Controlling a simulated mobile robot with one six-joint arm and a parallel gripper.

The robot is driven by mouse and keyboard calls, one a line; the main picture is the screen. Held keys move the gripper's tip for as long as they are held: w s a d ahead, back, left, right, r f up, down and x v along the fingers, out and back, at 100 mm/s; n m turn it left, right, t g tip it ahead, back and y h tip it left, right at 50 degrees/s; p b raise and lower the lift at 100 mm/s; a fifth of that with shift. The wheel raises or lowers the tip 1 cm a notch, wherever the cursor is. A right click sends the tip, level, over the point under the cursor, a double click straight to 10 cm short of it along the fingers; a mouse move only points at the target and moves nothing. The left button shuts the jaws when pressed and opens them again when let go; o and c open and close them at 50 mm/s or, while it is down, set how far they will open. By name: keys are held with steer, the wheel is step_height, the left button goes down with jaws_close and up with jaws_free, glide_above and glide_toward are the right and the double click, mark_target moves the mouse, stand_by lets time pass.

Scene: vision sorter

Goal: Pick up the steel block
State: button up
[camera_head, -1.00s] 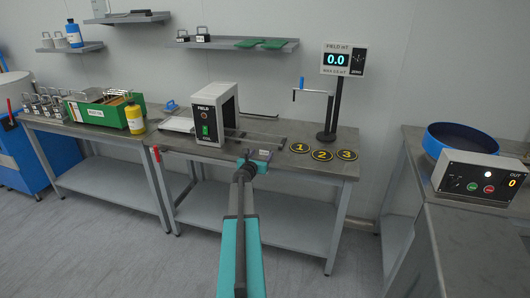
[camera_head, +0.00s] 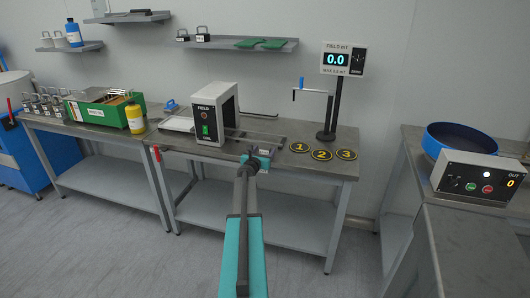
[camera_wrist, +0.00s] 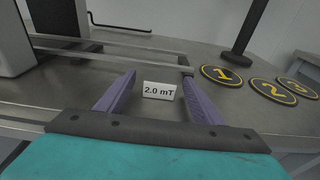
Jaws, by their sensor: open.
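My gripper (camera_head: 257,158) is at the front edge of the middle bench, just right of the white FIELD housing (camera_head: 205,118). In the wrist view its two purple fingers (camera_wrist: 159,78) are spread apart. Between them shows a small white plate (camera_wrist: 159,91) marked "2.0 mT"; I see no finger touching it, and cannot tell whether it belongs to a block. I cannot single out the steel block for certain. Several grey blocks with handles (camera_head: 45,103) stand at the bench's left end, and dark-based handled blocks (camera_head: 203,35) sit on the wall shelf.
Rails (camera_wrist: 110,50) run from the housing towards my gripper. Flat numbered discs 1 (camera_head: 300,147), 2 (camera_head: 321,155) and 3 (camera_head: 346,154) lie to the right, before a meter stand (camera_head: 334,110). A green crate (camera_head: 97,112) and yellow bottle (camera_head: 135,117) stand left.

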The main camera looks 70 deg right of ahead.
steer(key=shift+c, duration=0.2)
steer(key=c, duration=1.4)
steer(key=shift+r, duration=0.15)
steer(key=shift+r, duration=0.9)
steer(key=shift+s+a+r, duration=0.15)
steer(key=shift+a+r, duration=0.05)
steer(key=shift+r, duration=0.65)
steer(key=s+a+b, duration=0.1)
steer(key=s+a, duration=0.3)
steer(key=a, duration=0.2)
steer(key=s+a+r+b, duration=0.1)
steer(key=s+a, duration=0.3)
steer(key=a, duration=0.3)
steer(key=shift+s+r, duration=0.15)
steer(key=shift+s, duration=0.05)
